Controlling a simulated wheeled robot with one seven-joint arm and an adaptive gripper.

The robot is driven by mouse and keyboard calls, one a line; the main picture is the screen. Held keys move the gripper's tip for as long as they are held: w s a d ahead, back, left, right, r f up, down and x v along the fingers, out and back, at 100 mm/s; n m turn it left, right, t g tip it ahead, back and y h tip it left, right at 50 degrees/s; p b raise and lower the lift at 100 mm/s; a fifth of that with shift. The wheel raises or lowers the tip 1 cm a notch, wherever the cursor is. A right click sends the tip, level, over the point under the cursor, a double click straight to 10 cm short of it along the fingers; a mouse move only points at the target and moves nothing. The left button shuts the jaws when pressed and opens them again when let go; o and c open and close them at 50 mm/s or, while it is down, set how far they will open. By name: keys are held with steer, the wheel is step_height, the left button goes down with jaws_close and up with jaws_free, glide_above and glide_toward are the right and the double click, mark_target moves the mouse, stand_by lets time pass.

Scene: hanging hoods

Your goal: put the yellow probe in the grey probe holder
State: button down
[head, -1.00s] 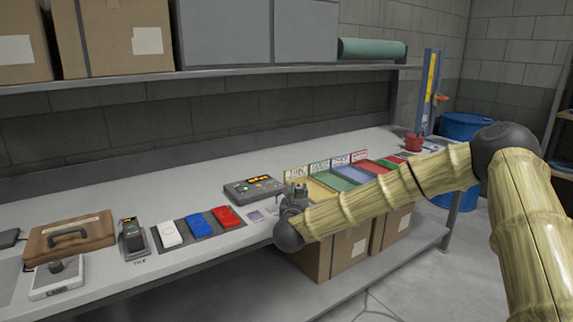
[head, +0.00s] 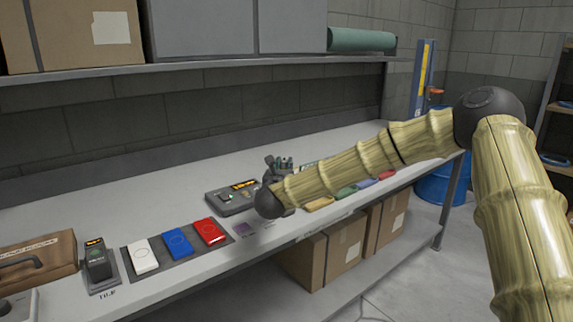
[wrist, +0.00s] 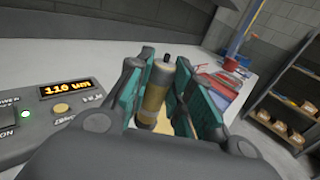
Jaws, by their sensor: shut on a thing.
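The yellow probe (wrist: 155,98), an upright-looking cylinder with a yellow-gold body and a dark, narrower top, is between the teal-padded fingers of my gripper (wrist: 165,68) in the wrist view. My gripper is shut on it. In the head view my gripper (head: 279,163) is above the bench beside the gauge box, and the probe is too small to make out there. I cannot pick out the grey probe holder in either view; my arm and gripper hide part of the bench.
The grey gauge box (head: 228,199) has a lit display, reading about 110 um in the wrist view (wrist: 68,89). White, blue and red tiles (head: 209,232) lie left of it. Coloured trays (head: 347,192) lie to the right, partly behind my arm. A shelf (head: 200,75) runs above the bench.

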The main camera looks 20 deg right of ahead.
step_height(320, 180, down, 7)
steer(key=shift+r+b, duration=0.1)
steer(key=shift+b, duration=0.75)
step_height(320, 180, down, 2)
steer(key=b, duration=0.2)
steer(key=shift+f+b, duration=0.2)
steer(key=shift+b, duration=0.1)
steer(key=shift+s, duration=0.1)
steer(key=shift+s+b, duration=0.1)
steer(key=shift+b, duration=0.4)
steer(key=shift+f+b, duration=0.55)
steer(key=c, duration=1.2)
jaws_free()
steer(key=v, duration=1.2)
